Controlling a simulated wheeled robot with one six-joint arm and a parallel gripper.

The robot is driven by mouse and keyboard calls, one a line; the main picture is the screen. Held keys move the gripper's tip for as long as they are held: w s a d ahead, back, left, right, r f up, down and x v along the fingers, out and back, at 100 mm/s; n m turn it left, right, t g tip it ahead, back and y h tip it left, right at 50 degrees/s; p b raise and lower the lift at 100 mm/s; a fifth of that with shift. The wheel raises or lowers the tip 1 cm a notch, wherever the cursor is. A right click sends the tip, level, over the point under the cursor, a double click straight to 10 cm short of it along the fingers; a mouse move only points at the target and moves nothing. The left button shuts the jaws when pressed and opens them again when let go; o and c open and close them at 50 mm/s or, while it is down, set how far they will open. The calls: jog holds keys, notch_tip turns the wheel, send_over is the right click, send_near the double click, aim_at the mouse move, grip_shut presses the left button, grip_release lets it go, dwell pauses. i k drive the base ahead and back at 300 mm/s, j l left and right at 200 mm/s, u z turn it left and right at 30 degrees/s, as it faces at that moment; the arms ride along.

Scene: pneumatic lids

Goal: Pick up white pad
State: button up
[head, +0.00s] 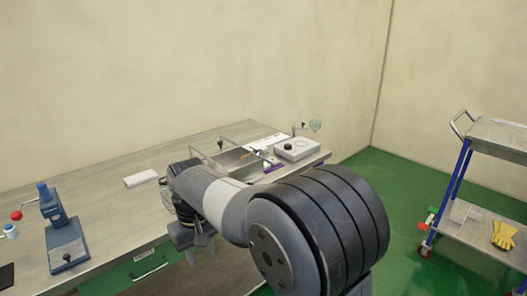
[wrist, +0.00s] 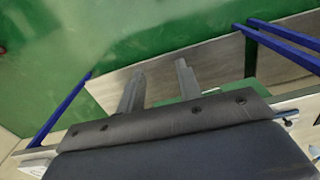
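A small flat white block (head: 140,178), which looks like the white pad, lies on the workbench (head: 105,205) in the head view, left of my arm. My gripper (head: 199,252) hangs at the bench's front edge, to the right of and nearer than the pad, and does not touch it. In the wrist view my gripper (wrist: 160,70) has its two fingers apart with nothing between them. I cannot make out the pad in the wrist view.
A blue press (head: 62,235) stands at the bench's left. A clear-walled tray (head: 235,158) and a white box with a knob (head: 297,149) are at the far right end. A cart (head: 485,190) stands right on the green floor (head: 405,180).

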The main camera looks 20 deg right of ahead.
aim_at(264, 150)
jog(key=i+l+u, duration=0.1)
jog(key=i+l, duration=0.7)
jog(key=i+l+u, duration=0.1)
jog(key=i+l, duration=1.35)
jog(key=l, duration=0.25)
jog(key=i+u, duration=0.05)
